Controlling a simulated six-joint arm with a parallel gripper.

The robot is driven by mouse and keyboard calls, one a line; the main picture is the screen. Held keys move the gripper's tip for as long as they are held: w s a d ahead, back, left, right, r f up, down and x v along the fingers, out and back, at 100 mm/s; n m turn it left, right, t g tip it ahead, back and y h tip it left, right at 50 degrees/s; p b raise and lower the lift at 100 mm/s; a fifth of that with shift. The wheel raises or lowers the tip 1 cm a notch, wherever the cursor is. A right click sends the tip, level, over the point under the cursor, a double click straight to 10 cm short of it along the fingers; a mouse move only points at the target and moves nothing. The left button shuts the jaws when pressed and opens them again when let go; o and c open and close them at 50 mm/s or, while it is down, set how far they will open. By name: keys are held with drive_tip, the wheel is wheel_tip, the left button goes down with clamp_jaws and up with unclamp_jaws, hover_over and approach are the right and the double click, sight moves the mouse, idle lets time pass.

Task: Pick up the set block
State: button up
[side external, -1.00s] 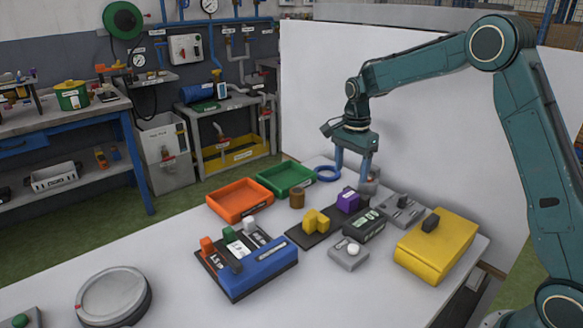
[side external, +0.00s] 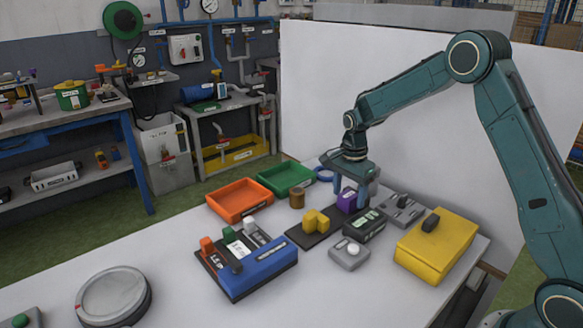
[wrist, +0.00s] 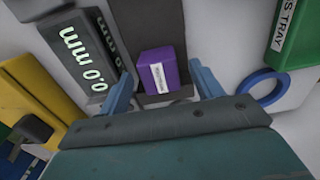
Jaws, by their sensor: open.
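A purple block (side external: 347,201) with a white label sits at the back end of a dark base plate; I cannot read the label. It also shows in the wrist view (wrist: 155,66), between my fingers. A yellow stepped block (side external: 315,222) sits on the front part of the same plate. I cannot tell from any lettering which one is the set block. My gripper (side external: 355,198) is open around the purple block's position, one finger to each side. In the wrist view, gaps show between the block and both fingers (wrist: 160,88). It holds nothing.
A digital readout box (side external: 362,227) stands close beside the purple block. A brown cylinder (side external: 297,198), orange tray (side external: 228,212), green tray (side external: 272,188) and blue ring (wrist: 265,90) lie nearby. A yellow case (side external: 436,262) stands right.

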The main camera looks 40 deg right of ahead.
sight(349, 194)
drive_tip(key=shift+f, duration=0.75)
drive_tip(key=c, duration=1.4)
drive_tip(key=shift+r, duration=0.2)
wheel_tip(349, 194, up, 20)
drive_tip(key=shift+f, duration=0.1)
